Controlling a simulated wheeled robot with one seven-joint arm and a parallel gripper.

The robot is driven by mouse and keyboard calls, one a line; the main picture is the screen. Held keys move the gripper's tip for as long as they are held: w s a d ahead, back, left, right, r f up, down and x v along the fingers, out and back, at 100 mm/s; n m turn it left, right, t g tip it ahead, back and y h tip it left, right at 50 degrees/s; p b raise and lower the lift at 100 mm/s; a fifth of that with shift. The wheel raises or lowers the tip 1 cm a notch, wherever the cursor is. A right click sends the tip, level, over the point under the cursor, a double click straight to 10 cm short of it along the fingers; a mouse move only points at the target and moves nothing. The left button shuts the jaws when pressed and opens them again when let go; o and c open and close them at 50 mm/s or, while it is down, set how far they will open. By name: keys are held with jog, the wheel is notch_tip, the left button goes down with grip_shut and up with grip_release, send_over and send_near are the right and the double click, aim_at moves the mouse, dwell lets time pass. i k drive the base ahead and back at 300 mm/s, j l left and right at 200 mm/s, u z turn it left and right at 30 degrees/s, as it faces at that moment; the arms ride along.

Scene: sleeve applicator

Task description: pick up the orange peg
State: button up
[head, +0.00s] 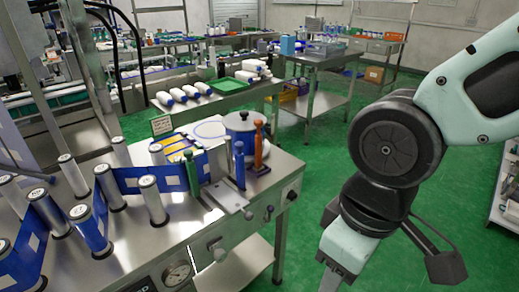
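The orange peg (259,148) stands upright near the right end of the steel machine table, with its lower part by a grey metal bracket. A blue peg (240,165) and a green peg (192,174) stand to its left. My arm comes in from the right and bends down at the right of the table, apart from the orange peg. The arm runs off the bottom edge of the picture, and my gripper's fingers do not show.
Several rollers with a blue web fill the table's left side. Green floor (320,165) is open between table and arm.

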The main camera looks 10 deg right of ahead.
aim_at(258, 168)
jog(key=i+l+u, duration=0.15)
jog(key=i+u, duration=0.25)
jog(key=i+l+u, duration=0.25)
jog(key=i+u, duration=0.15)
jog(key=i+l+u, duration=0.4)
jog(key=k+j, duration=0.05)
